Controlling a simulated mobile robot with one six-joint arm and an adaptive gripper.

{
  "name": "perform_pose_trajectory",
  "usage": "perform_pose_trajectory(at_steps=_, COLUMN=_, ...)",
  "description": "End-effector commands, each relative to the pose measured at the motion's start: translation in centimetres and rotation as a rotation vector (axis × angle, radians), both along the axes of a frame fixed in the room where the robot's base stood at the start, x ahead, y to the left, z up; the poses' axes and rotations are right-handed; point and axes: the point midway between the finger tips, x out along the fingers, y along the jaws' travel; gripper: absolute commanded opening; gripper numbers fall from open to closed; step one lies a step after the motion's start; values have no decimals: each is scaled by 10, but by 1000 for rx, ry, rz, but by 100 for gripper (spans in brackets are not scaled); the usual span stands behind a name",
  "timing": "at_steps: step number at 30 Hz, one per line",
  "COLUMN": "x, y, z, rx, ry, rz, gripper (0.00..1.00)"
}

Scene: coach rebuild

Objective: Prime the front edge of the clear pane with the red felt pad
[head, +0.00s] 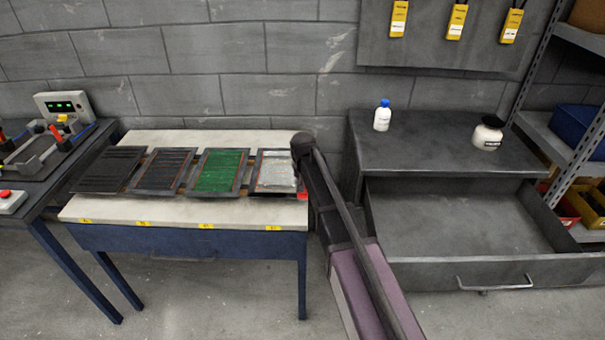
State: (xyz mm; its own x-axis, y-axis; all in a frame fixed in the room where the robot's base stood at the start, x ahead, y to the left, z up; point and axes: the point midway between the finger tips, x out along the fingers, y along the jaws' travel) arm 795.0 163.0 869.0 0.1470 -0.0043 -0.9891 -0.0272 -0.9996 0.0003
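The clear pane (274,170) lies in a dark frame at the right end of the light-topped table, the last in a row of framed panes. A small red patch (303,196), which looks like the red felt pad, shows at its front right corner beside my arm. Whether it touches the pane edge cannot be told. My dark arm reaches up from the bottom of the head view and covers the area just right of the pane. My gripper's fingers are hidden or too small to make out there.
A green pane (219,172) and two dark panes (162,170) (109,169) lie left of the clear one. Yellow labels mark the table's front edge. At right, a grey bench (440,150) holds a white bottle (382,117) and a jar (488,134); its drawer (470,218) stands open.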

Motion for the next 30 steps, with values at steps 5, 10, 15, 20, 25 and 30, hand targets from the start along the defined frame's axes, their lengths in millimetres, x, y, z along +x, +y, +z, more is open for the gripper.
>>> perform_pose_trajectory(at_steps=5, x=1, y=17, z=2, rx=1, ry=2, rz=1, gripper=0)
perform_pose_trajectory(at_steps=10, x=1, y=34, z=2, rx=1, ry=4, rz=2, gripper=0)
perform_pose_trajectory(at_steps=15, x=1, y=47, z=2, rx=1, ry=6, rz=0, gripper=0)
perform_pose_trajectory(at_steps=20, x=1, y=56, z=2, rx=1, ry=8, rz=1, gripper=0)
perform_pose_trajectory(at_steps=25, x=1, y=64, z=2, rx=0, ry=9, rz=2, gripper=0)
perform_pose_trajectory(at_steps=30, x=-1, y=71, z=2, rx=1, ry=11, rz=4, gripper=0)
